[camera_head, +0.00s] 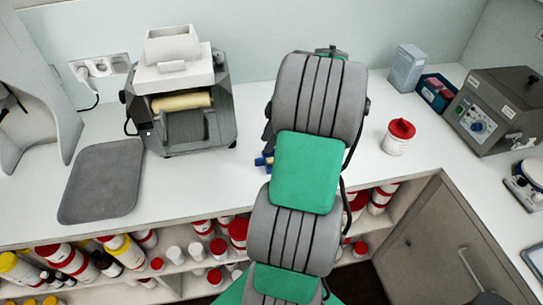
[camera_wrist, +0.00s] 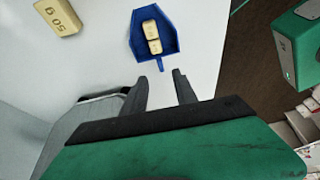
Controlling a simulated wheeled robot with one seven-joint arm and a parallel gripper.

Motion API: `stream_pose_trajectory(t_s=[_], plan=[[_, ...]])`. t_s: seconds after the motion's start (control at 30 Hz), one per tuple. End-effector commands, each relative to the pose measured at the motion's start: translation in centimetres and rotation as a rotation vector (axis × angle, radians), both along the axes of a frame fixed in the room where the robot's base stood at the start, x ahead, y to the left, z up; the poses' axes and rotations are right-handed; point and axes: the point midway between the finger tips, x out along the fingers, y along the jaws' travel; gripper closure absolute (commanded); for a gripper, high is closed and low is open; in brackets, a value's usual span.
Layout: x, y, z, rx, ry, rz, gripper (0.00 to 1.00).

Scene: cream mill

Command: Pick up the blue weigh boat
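The blue weigh boat (camera_wrist: 169,45) lies on the white counter in the wrist view, at the top middle. Two small brass-coloured weights (camera_wrist: 151,37) sit inside it, and its narrow tab points down toward my gripper. My gripper (camera_wrist: 160,86) is open and empty, its two dark fingers apart just short of the tab. I cannot tell its height above the counter. A small blue part (camera_head: 263,161) shows at the arm's left edge, probably the boat.
A larger brass-coloured weight marked 50 (camera_wrist: 60,17) lies left of the boat. A mill-like machine (camera_head: 180,100) and grey mat (camera_head: 101,182) are left of my arm. A red-lidded jar (camera_head: 398,138) and grey control box (camera_head: 495,110) are right. Shelves with bottles lie below the counter edge.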

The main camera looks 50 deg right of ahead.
Motion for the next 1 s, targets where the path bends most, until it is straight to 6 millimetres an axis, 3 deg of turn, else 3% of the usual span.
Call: stream_pose_trajectory(t_s=[0.1,0.53,0.77,1.0], plan=[[-0.4,-0.5,-1.1,0.005,-0.015,0.027,0.65],[1.2,2.0,-6.8,0.002,-0.012,0.021,0.65],[1.2,2.1,-7.2,0.001,-0.013,0.020,0.65],[1.2,2.1,-7.2,0.001,-0.013,0.020,0.84]])
